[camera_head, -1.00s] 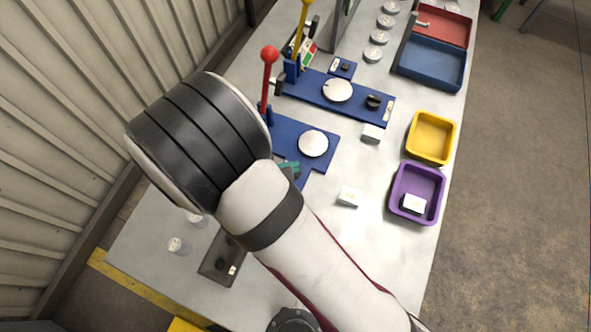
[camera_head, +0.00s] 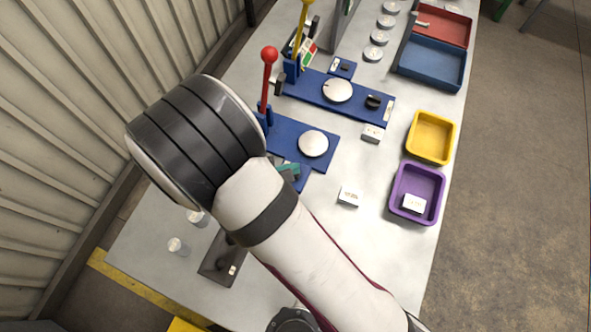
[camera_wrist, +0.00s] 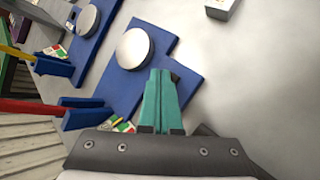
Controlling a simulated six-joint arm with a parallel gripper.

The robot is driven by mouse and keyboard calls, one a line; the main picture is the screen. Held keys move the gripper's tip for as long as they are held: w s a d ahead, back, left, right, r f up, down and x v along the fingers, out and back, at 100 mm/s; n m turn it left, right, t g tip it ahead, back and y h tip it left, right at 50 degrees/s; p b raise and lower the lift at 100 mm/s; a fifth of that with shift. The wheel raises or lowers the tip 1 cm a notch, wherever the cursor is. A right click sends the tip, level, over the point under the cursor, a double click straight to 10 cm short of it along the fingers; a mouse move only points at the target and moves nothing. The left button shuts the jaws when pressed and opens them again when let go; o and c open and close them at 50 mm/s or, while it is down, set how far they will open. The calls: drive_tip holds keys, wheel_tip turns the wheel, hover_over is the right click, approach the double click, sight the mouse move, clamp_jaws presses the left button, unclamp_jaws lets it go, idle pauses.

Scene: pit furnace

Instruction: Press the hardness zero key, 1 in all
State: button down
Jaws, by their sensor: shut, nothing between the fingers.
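My gripper (camera_wrist: 160,98) is shut and empty, its teal fingers pointing down at the blue base (camera_wrist: 122,90) of the red-lever station. It also shows in the head view (camera_head: 288,171), partly behind my arm. The fingertips are over or beside a small blue block at the base's edge. A dark piece (camera_wrist: 175,77), perhaps a key, peeks out beside the fingertips; contact cannot be told. A panel with green, red and white patches (camera_wrist: 122,126) is partly hidden by my gripper's body. No label for the hardness zero key is legible.
The red lever (camera_head: 269,56) and silver disc (camera_head: 313,143) are close to my gripper. The yellow-lever station (camera_head: 355,104) stands behind. White blocks (camera_head: 349,196) lie right, beside purple (camera_head: 395,204) and yellow (camera_head: 409,145) trays. Bare tabletop lies front right.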

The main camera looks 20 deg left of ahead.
drive_tip(key=shift+f, duration=0.35)
idle(0.4)
drive_tip(key=shift+r, duration=0.8)
drive_tip(key=shift+r, duration=2.5)
drive_tip(key=shift+d, duration=0.1)
